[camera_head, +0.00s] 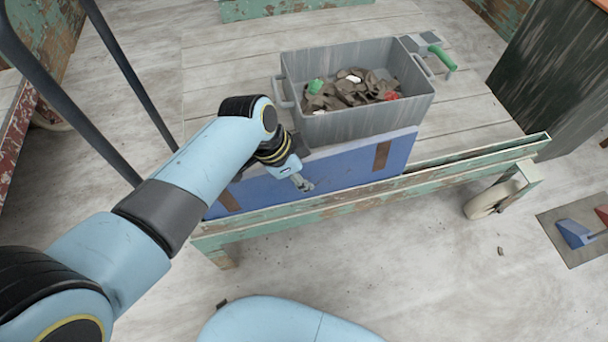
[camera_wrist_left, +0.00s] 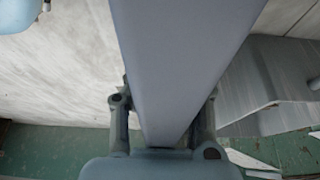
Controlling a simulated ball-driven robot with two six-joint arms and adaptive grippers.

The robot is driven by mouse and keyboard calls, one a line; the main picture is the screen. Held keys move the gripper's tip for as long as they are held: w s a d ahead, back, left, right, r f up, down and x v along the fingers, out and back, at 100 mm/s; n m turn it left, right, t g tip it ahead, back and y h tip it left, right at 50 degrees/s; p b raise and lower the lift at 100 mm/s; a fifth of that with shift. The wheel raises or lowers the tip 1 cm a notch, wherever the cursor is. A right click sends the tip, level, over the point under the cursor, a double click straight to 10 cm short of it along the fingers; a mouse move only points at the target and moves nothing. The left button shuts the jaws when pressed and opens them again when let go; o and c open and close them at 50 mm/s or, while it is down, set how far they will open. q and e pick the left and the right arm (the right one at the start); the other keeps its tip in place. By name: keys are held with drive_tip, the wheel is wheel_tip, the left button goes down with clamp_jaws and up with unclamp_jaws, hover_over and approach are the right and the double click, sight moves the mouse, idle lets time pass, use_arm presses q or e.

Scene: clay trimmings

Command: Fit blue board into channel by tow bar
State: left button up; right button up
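The blue board (camera_head: 350,165), with brown patches near its ends, stands on edge along the near side of the green cart. Its lower edge meets the channel (camera_head: 480,153) between the worn green rails; the near rail hides whether it is fully seated. My left gripper (camera_head: 300,182) reaches over the board's top edge, one finger on its near face. In the left wrist view, the board (camera_wrist_left: 180,60) passes between both fingers of the gripper (camera_wrist_left: 163,125), which close on it. Two dark bars (camera_head: 130,90) rise at the left; I cannot tell whether these are the tow bar. My right gripper is out of view.
A grey crate (camera_head: 350,122) of clay trimmings stands just behind the board. The channel right of the board is empty. A caster wheel (camera_head: 493,199) and a mat (camera_head: 570,250) with blue and red pieces are at the right.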

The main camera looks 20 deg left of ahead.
use_arm(q)
drive_tip(key=o, duration=0.4)
drive_tip(key=shift+s+f, duration=0.2)
drive_tip(key=shift+r, duration=0.15)
drive_tip(key=p+v, duration=0.1)
drive_tip(key=v, duration=0.2)
drive_tip(key=p+v, duration=0.2)
drive_tip(key=v, duration=0.2)
drive_tip(key=p+v, duration=0.2)
drive_tip(key=v, duration=0.1)
drive_tip(key=shift+w+a+r, duration=0.15)
drive_tip(key=shift+r, duration=0.25)
drive_tip(key=shift+a+r, duration=0.2)
drive_tip(key=shift+r, duration=0.4)
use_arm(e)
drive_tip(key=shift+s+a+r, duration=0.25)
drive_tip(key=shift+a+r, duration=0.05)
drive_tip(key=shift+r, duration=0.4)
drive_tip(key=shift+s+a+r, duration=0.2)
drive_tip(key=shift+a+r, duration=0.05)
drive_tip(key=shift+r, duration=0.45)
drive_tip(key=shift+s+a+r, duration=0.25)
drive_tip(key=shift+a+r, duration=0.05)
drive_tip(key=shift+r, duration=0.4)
use_arm(q)
drive_tip(key=shift+s, duration=0.25)
